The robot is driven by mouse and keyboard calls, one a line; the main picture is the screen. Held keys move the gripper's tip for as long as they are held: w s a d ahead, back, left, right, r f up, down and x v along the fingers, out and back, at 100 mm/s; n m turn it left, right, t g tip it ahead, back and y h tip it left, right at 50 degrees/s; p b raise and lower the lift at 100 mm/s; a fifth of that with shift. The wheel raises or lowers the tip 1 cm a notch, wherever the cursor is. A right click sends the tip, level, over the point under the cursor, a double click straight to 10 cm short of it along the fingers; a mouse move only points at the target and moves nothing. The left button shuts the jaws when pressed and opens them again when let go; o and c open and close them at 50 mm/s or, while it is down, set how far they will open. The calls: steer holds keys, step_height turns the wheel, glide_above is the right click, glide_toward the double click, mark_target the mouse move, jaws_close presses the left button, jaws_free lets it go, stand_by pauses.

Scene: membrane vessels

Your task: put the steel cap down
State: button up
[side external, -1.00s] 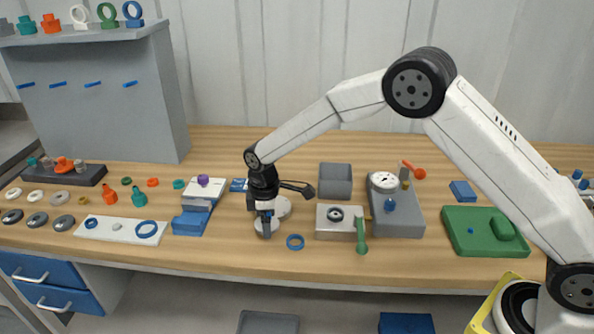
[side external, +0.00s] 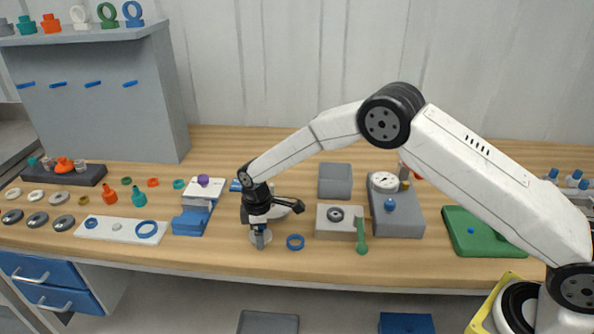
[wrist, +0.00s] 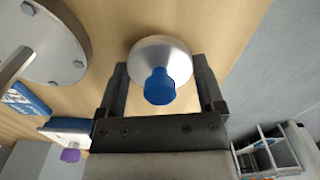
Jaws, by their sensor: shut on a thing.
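The steel cap (wrist: 150,50) is a silver dome with a blue knob (wrist: 159,88) on it. In the wrist view it sits between the two fingers of my gripper (wrist: 161,68), which is shut on it. There the fingers partly hide the cap. I cannot tell whether its underside touches the bench.
A large bolted steel disc (wrist: 62,30) lies close beside the cap. A blue block (side external: 190,222) and a white plate with rings (side external: 118,230) are to the left.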

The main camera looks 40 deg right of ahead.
steer(key=shift+f, duration=0.25)
steer(key=shift+f, duration=0.15)
steer(key=o, duration=1.2)
steer(key=shift+c, duration=0.2)
step_height(320, 180, up, 12)
steer(key=shift+r, duration=0.2)
steer(key=shift+s, duration=0.1)
